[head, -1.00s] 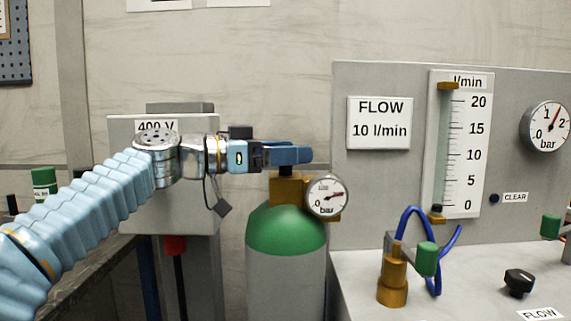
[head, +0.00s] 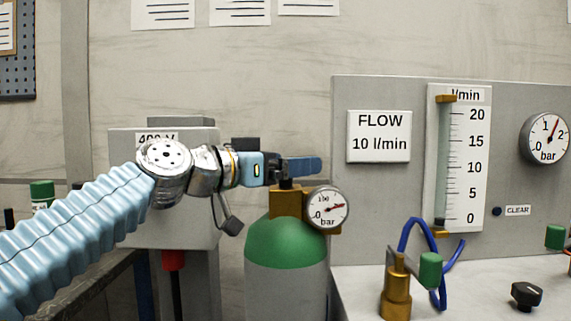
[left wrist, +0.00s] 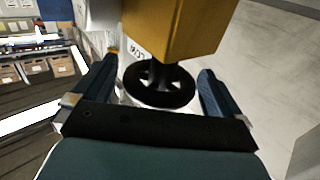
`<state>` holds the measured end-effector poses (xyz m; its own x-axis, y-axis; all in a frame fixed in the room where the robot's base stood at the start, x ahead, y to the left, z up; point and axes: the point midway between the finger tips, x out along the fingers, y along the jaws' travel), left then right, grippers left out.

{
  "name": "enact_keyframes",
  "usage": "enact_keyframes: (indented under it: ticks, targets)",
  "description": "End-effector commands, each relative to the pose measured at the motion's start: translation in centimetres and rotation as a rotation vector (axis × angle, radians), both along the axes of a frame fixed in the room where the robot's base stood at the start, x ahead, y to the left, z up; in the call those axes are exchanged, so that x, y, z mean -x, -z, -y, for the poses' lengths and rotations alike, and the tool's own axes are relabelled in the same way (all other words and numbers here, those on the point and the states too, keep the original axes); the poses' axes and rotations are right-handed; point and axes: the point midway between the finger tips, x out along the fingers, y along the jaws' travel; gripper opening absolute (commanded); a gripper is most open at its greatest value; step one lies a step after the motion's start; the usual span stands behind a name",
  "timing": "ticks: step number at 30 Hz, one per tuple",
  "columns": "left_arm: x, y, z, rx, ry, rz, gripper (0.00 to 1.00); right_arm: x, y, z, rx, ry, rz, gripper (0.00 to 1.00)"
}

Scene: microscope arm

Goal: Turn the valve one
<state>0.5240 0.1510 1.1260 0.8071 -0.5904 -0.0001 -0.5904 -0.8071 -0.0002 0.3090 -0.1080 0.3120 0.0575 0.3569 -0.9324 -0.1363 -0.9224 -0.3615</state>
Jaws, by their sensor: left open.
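A grey gas cylinder (head: 286,285) with a green shoulder stands upright in the head view. Its brass valve body (head: 286,203) carries a round pressure gauge (head: 328,207). In the left wrist view, a black handwheel (left wrist: 133,92) sits on a dark stem by the brass block (left wrist: 178,25). My left gripper (head: 318,166) reaches in from the left at the top of the cylinder, and its fingers hide the handwheel in the head view. In the left wrist view the gripper (left wrist: 157,70) is open, with one finger on each side of the wheel and gaps visible. My right gripper is out of view.
A brass fitting with a green handle (head: 430,270) stands near the cylinder. A grey 400 V box (head: 130,215) is behind my left arm.

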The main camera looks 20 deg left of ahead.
Motion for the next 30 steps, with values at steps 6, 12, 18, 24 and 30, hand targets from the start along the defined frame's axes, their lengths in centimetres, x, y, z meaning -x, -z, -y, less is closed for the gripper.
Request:
enact_keyframes:
  ticks: [6, 12, 18, 24, 30]
  targets:
    - [1.5, 0.2, -1.1, 0.0, -0.002, 0.002, 1.0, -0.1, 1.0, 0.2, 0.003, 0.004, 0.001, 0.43]
    - [5.4, 0.3, -4.0, -0.001, -0.003, 0.004, 1.0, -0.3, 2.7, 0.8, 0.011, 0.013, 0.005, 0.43]
    - [9.0, 0.2, -6.6, 0.001, -0.002, 0.003, 1.0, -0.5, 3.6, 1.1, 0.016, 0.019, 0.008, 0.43]
    - [10.9, 0.1, -7.9, 0.0, -0.001, 0.001, 1.0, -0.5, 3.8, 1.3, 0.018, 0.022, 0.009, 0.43]
    - [11.2, 0.0, -8.2, 0.0, 0.0, 0.0, 1.0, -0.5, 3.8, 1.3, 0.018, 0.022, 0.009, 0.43]
